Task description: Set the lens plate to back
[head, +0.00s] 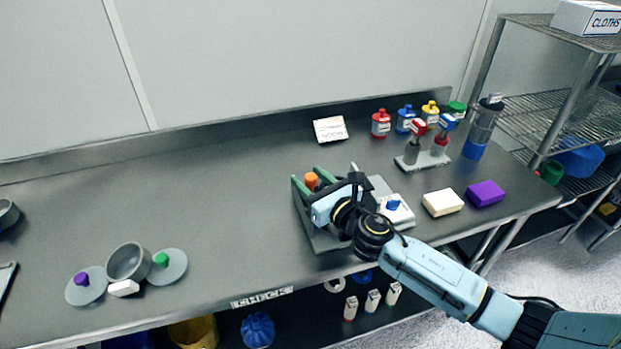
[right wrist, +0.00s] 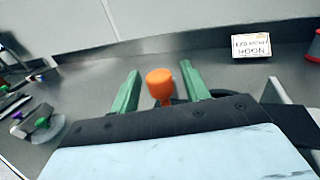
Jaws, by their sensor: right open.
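My right gripper (head: 311,182) reaches over a grey fixture (head: 325,241) near the middle of the bench. Its two green fingers are apart, one on each side of an orange knob (head: 311,179). In the right wrist view, the knob (right wrist: 160,84) stands between the open fingers (right wrist: 160,92), nearer the left one, with gaps on both sides. My gripper and wrist cover much of the fixture. I cannot make out the lens plate itself or what the knob is fixed to. My left gripper is not in view.
A white block with a blue knob (head: 396,209) is right of the fixture, beside a cream block (head: 443,202) and a purple block (head: 485,193). Colored bottles (head: 381,123) and a sign card (head: 330,129) stand behind. A grey bowl (head: 128,262) and knobbed discs lie left. The bench's centre-left is clear.

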